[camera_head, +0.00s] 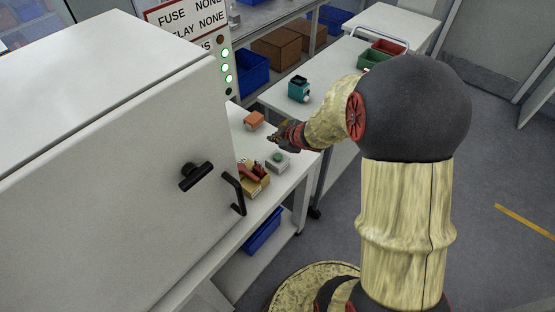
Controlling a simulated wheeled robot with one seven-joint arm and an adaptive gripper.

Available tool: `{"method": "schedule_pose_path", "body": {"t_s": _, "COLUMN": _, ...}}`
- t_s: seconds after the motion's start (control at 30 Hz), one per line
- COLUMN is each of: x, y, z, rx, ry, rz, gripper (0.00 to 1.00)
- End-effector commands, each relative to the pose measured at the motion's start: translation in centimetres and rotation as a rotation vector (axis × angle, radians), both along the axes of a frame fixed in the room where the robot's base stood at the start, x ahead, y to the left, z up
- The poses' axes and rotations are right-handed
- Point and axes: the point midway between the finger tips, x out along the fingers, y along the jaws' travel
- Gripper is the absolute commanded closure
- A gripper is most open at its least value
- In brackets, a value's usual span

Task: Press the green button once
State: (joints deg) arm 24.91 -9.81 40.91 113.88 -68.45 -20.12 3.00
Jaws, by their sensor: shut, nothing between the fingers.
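The green button (277,155) sits on top of a small grey box (280,166) on the white worktop. My gripper (276,138) is shut and empty. In the picture it is just above the button and box, reaching in from the right. The button's top shows and my fingers do not cover it. I cannot tell exactly how high my fingertips are over the worktop.
An orange block (254,119) lies behind my gripper. A yellow bin (256,187) with red items stands in front of the button box. A large white cabinet (110,190) with black handles fills the left. A teal device (299,90) stands on the worktop behind.

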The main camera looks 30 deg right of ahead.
Motion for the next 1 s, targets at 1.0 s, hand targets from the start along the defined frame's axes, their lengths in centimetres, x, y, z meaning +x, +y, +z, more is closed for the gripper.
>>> {"method": "schedule_pose_path", "body": {"t_s": 1.0, "x": 0.0, "y": 0.0, "z": -5.9, "rx": 0.001, "ry": 0.000, "rz": -0.001, "gripper": 1.00}}
